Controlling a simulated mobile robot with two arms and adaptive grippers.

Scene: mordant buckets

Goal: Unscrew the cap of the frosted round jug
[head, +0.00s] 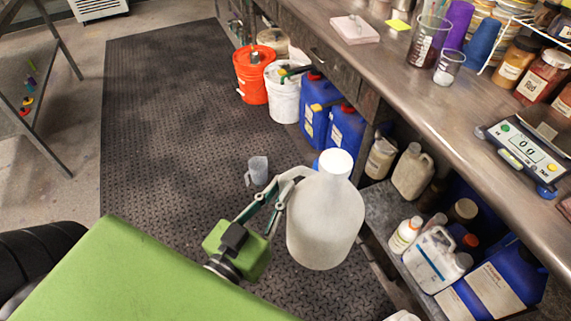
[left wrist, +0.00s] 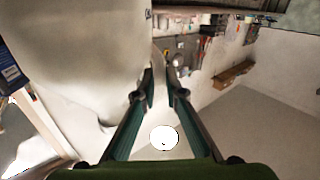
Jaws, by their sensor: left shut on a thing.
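The frosted round jug (head: 322,222) is whitish and upright in the lower middle of the head view, with a white cap (head: 336,162) on its neck. A pale handle (head: 292,175) curves out from its left side near the neck. My left gripper (head: 282,190) reaches in from the left and is shut on this handle. In the left wrist view the jug (left wrist: 85,60) fills the left side, and the fingers of my left gripper (left wrist: 161,78) are close together beside it. The jug appears held above the floor mat. My right gripper is not in view.
The dark floor mat (head: 150,110) is mostly clear, with a small clear jug (head: 257,171) on it. An orange bucket (head: 254,76) and a white bucket (head: 284,95) stand behind. The metal counter (head: 420,95) runs along the right, above a lower shelf (head: 385,205) of bottles.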

